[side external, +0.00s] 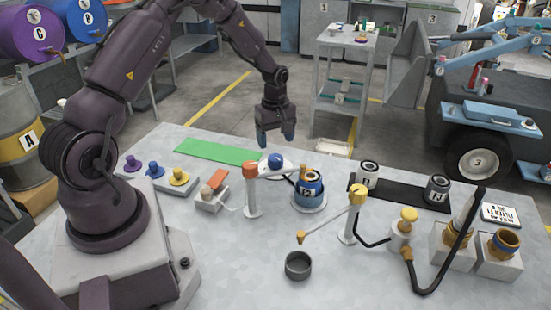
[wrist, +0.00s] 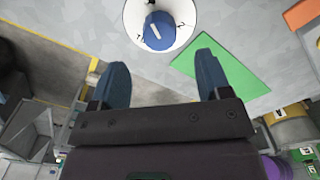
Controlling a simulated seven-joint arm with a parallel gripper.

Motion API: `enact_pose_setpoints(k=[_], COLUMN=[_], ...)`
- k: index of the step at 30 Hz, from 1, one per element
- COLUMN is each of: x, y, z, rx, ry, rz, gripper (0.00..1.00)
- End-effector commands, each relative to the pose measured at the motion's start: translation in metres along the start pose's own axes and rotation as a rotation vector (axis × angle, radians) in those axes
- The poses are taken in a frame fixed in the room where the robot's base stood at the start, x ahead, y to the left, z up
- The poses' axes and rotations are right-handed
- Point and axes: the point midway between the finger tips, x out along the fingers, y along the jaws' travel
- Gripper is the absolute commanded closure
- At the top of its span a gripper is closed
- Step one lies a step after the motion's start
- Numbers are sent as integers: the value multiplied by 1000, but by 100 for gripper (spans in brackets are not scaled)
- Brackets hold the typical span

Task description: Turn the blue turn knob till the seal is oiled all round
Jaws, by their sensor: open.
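The blue turn knob (side external: 275,160) sits on a white round dial, beside an orange-capped post (side external: 250,172). In the wrist view the knob (wrist: 157,30) has a white pointer line, and its dial (wrist: 178,10) carries small marks. A blue canister marked 12 (side external: 308,191) stands on a round base right of the post, with a tan piece at its top. The seal cannot be made out. My gripper (side external: 276,138) is open and empty, pointing down above and apart from the knob. Its fingertips (wrist: 162,68) show below the dial in the wrist view.
Purple, blue and yellow knobs (side external: 156,175) sit at the left. A yellow-topped post (side external: 350,222) and a grey cup (side external: 298,265) stand in front. Canisters 11 (side external: 367,174) and 13 (side external: 437,189) stand on a black mat.

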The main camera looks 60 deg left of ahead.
Motion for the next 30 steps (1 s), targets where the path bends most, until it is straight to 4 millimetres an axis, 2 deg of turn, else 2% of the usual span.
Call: enact_pose_setpoints(k=[3,9,15,23,26,30], x=[27,58,71,72,72,72], y=[-1,0,1,1,0,0], z=[0,0,0,0,0,0], rx=[0,1,1,2,2,2], ry=[-3,-1,0,1,1,1], rz=[-3,-1,2,2,1,1], gripper=[29,29,29,29,48,79])
